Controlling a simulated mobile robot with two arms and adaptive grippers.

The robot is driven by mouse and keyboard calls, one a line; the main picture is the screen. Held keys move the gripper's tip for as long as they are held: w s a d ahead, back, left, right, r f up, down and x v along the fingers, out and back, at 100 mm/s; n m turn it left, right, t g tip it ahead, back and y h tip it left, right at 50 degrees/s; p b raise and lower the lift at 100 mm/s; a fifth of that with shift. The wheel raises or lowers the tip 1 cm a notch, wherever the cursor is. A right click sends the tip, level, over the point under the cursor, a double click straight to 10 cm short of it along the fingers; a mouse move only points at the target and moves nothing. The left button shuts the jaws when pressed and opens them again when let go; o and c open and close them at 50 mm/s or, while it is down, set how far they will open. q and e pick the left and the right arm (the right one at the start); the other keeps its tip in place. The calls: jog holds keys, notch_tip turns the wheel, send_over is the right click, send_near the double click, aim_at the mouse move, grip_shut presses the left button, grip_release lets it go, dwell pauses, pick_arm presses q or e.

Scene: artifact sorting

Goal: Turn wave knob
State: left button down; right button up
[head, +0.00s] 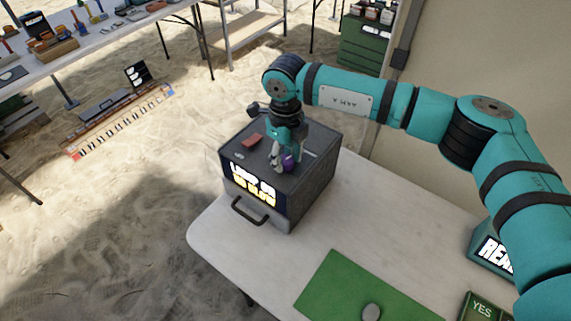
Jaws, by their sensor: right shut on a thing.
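A dark grey box (318,187) stands on the pale table, with a handle and a lit text panel (252,186) on its front. A small purple knob (288,163) is on its top, near the front edge. My right gripper (283,162) points down over the box top and is shut on the purple knob. The fingers hide part of the knob, and its exact angle cannot be told. A small red piece (252,140) also shows on the box top, left of the gripper. My left gripper is not in view.
The pale table (235,250) holds a green mat (345,290) with a grey oval object (371,312), a green YES block (482,308) and a lit sign box (490,252). Sand lies left. A table of tools stands at upper left, and a wall at right.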

aim_at(285, 159)
jog(key=n+b, duration=0.2)
jog(key=b, duration=0.1)
jog(key=n+b, duration=0.3)
jog(key=shift+f+n, duration=0.2)
jog(key=shift+n, duration=0.1)
jog(key=shift+r+n+b, duration=0.1)
jog(key=shift+n+b, duration=0.85)
jog(key=shift+n, duration=0.25)
jog(key=shift+r+n+b, duration=0.15)
jog(key=shift+n+b, duration=0.5)
jog(key=shift+n, duration=0.35)
jog(key=o, duration=1.1)
jog(key=shift+o, duration=0.2)
notch_tip(285, 159, up, 12)
